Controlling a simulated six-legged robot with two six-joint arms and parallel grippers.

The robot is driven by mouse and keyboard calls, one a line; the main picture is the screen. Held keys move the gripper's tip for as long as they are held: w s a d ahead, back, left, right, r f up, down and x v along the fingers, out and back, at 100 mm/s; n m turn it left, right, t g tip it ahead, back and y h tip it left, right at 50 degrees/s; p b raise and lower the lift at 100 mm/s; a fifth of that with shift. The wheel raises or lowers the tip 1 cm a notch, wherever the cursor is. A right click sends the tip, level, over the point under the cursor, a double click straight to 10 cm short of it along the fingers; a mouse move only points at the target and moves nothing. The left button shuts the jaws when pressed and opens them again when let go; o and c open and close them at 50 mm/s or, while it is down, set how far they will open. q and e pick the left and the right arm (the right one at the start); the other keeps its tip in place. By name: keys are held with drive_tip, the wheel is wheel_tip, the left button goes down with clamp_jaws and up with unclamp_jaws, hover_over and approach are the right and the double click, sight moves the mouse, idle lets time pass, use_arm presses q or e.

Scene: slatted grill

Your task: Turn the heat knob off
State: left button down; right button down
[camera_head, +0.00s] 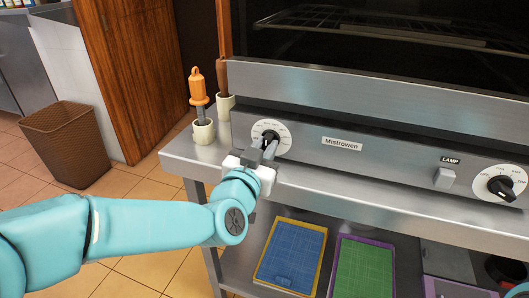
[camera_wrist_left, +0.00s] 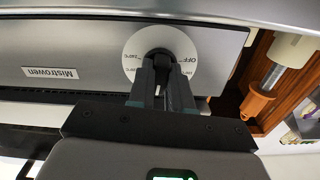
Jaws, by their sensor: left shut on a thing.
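The heat knob (camera_head: 269,136) is the black knob at the left end of the grill's steel front panel. It sits on a round white dial (camera_head: 284,139). In the left wrist view, which is upside down, the knob (camera_wrist_left: 160,53) shows mid-dial, with the word OFF on the dial (camera_wrist_left: 181,48) to its right. My left gripper (camera_head: 266,149) is at the knob, and its fingers (camera_wrist_left: 160,72) are shut on it. The fingers hide much of the knob, so I cannot tell which way its pointer faces. My right gripper is not in view.
A lamp switch (camera_head: 444,178) and a second black knob (camera_head: 501,188) sit further right on the panel. An orange-handled tool (camera_head: 198,88) stands in a holder left of the dial. Blue (camera_head: 291,254) and green (camera_head: 362,268) boards lie on the shelf below.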

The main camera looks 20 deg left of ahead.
use_arm(q)
drive_tip(key=n+b, duration=0.4)
drive_tip(key=n, duration=0.1)
drive_tip(key=shift+f, duration=0.2)
drive_tip(key=n+b, duration=0.4)
drive_tip(key=n, duration=0.2)
drive_tip(key=shift+d+n, duration=0.1)
drive_tip(key=shift+n, duration=0.3)
drive_tip(key=n+b, duration=0.2)
drive_tip(key=n, duration=0.2)
drive_tip(key=shift+r+n, duration=0.1)
drive_tip(key=shift+n, duration=0.2)
drive_tip(key=n+b, duration=0.2)
drive_tip(key=n, duration=0.1)
drive_tip(key=shift+r+n+b, duration=0.15)
drive_tip(key=shift+n+b, duration=0.3)
drive_tip(key=shift+n, duration=0.95)
drive_tip(key=c, duration=1)
unclamp_jaws()
drive_tip(key=shift+c, duration=0.2)
